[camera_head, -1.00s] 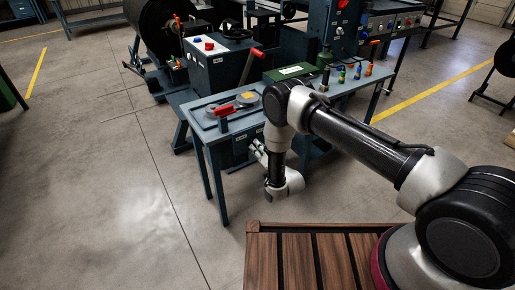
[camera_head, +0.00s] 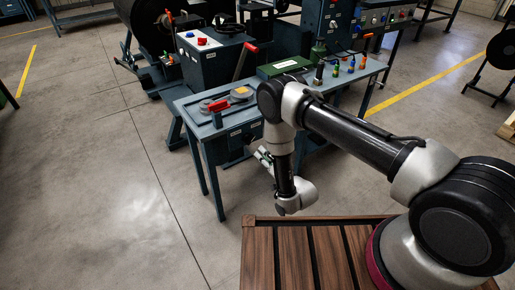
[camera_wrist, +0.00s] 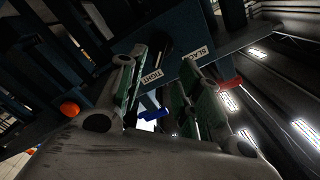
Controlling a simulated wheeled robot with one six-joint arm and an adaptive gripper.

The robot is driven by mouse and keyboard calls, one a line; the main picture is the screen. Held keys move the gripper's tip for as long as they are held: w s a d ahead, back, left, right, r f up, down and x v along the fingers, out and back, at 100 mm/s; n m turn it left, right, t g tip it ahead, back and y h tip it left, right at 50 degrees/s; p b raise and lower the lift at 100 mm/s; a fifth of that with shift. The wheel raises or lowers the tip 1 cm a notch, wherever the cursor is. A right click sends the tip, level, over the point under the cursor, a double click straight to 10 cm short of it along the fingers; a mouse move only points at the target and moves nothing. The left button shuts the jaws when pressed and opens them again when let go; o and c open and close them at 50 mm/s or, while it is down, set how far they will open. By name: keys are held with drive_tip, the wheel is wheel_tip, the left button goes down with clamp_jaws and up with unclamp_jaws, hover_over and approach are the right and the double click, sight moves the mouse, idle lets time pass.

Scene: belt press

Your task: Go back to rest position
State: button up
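My gripper (camera_head: 264,157) hangs low at the end of my bent arm, in front of the blue-grey workbench (camera_head: 200,108) and partly hidden by my wrist. In the wrist view its two green-padded fingers (camera_wrist: 166,72) stand apart, with nothing seen between the pads. The bench carries a red-handled lever (camera_head: 218,105) on a plate with round grey discs at its left end. In the wrist view, labels reading TIGHT (camera_wrist: 152,75) and SLACK (camera_wrist: 194,53) show on a dark panel beyond the fingers.
A green box (camera_head: 284,68) and several small coloured items (camera_head: 350,66) stand on the bench. A grey control box (camera_head: 208,50) with a red-handled lever (camera_head: 245,62) stands behind. The slatted wooden surface (camera_head: 290,255) lies below my arm. Open floor (camera_head: 90,190) is at left.

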drive_tip(key=v, duration=0.2)
drive_tip(key=shift+s+d, duration=0.15)
drive_tip(key=shift+s, duration=0.05)
idle(0.4)
